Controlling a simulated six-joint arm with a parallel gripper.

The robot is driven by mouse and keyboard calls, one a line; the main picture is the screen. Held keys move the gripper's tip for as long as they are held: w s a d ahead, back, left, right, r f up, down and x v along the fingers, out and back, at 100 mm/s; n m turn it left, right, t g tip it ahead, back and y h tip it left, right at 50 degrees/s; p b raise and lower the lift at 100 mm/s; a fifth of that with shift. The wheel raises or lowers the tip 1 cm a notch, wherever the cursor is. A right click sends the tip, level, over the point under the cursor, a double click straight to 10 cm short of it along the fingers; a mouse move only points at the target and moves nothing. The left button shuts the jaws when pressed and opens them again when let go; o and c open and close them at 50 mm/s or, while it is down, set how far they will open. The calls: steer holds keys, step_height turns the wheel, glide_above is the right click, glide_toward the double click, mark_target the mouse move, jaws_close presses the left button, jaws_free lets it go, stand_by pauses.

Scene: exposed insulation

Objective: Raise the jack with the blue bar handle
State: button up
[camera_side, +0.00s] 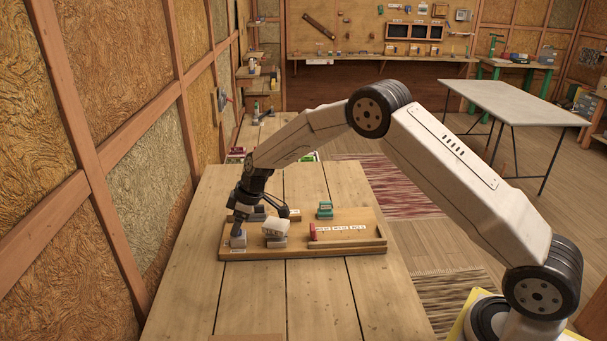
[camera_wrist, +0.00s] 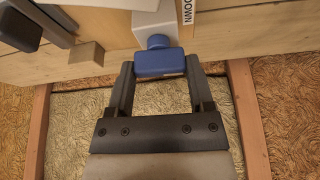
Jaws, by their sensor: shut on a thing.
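The blue bar handle (camera_wrist: 160,63) is in the wrist view, joined by a round blue knob to a pale grey block (camera_wrist: 155,25). My gripper (camera_wrist: 158,68) is shut on the blue bar, with one finger at each end of it. In the side view my gripper (camera_side: 238,228) points down at a small grey block (camera_side: 238,241) at the left end of the wooden tray (camera_side: 345,249). The blue bar is too small and hidden to make out there. A "DOWN" label (camera_wrist: 187,12) lies beside the block in the wrist view.
In the wrist view, a tan block (camera_wrist: 87,52) and a dark block (camera_wrist: 20,30) stand left. The front tabletop is mostly clear.

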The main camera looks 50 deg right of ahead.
steer(key=shift+n, duration=0.5)
steer(key=o, duration=1.2)
steer(key=shift+o, duration=0.2)
steer(key=shift+r, duration=0.15)
steer(key=v, duration=0.7)
steer(key=shift+d+r, duration=0.2)
steer(key=shift+r, duration=0.05)
steer(key=shift+s, duration=0.1)
steer(key=s+d+m+h, duration=0.1)
steer(key=s+m, duration=0.8)
steer(key=s, duration=2.1)
steer(key=shift+s+d+g+h, duration=0.3)
steer(key=shift+d+g+h, duration=0.1)
steer(key=shift+h, duration=0.6)
